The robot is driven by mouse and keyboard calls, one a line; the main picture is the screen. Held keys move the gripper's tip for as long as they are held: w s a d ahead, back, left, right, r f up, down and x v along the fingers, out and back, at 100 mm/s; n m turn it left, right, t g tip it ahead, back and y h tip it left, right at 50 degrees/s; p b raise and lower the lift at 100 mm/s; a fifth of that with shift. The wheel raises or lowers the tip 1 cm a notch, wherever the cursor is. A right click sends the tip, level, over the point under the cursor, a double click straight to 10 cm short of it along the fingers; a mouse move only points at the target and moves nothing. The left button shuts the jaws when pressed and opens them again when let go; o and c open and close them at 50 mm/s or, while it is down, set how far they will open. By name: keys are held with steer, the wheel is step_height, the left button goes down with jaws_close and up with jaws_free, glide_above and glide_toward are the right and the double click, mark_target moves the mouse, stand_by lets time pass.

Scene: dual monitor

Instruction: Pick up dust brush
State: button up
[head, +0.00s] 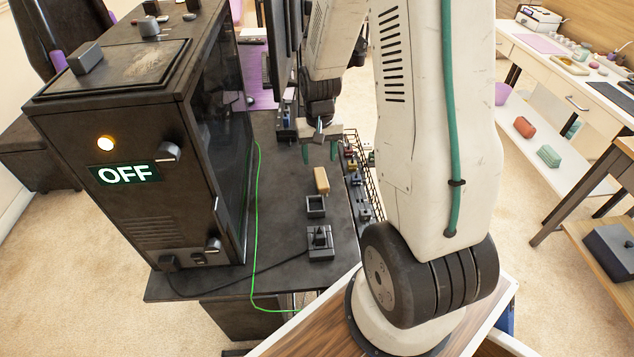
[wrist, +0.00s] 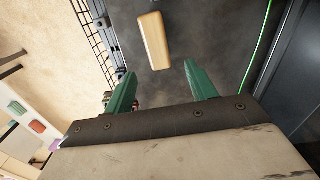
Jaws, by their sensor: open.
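A tan, wood-coloured block (head: 321,180), which looks like the dust brush, lies on the dark tabletop (head: 280,215). No bristles show on it. In the wrist view it is a long, rounded tan piece (wrist: 154,40) standing out against the grey surface, beyond the fingertips. My gripper (head: 320,152) has two green fingers spread apart, with nothing between them. It is above and slightly behind the block in the head view. The fingers also show in the wrist view (wrist: 159,70), one on each side below the block, not touching it.
A small dark open tray (head: 316,206) and a dark switch box (head: 320,242) sit in front of the block. A large black cabinet marked OFF (head: 150,200) stands left, with a green cable (head: 257,220) beside it. A wire rack with small items (head: 354,165) lines the right edge.

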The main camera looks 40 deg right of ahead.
mark_target(320, 175)
steer(key=f, duration=0.5)
steer(key=s+f, duration=0.1)
steer(key=f, duration=0.1)
steer(key=shift+a+f, duration=0.25)
steer(key=shift+f, duration=0.15)
steer(key=shift+c, duration=0.3)
steer(key=c, duration=1)
